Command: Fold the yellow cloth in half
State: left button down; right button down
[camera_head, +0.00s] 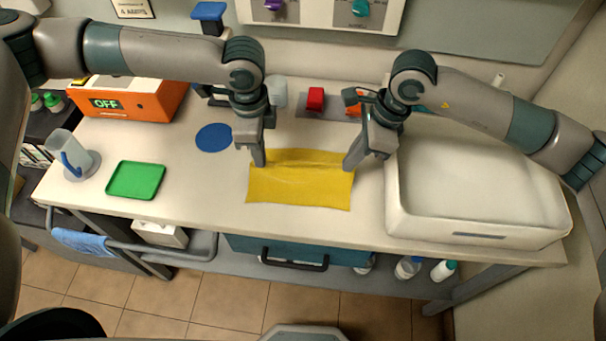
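The yellow cloth (298,190) lies on the middle of the white table, near its front edge. It is spread roughly flat as a wide rectangle, with a raised crease or ridge running across its upper part. My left gripper (259,161) points down at the cloth's upper left corner. My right gripper (349,163) points down at its upper right corner. Both fingertips touch or sit just over the cloth. The fingers are seen from above and the side, so whether they grip the cloth cannot be made out.
A green tray (135,180), a blue disc (214,138) and a clear jug (72,157) are on the left of the table. An orange box (128,101) reading OFF stands behind. A large white bin (476,190) fills the right side. A red block (315,98) lies behind the cloth.

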jog(key=shift+r, duration=0.1)
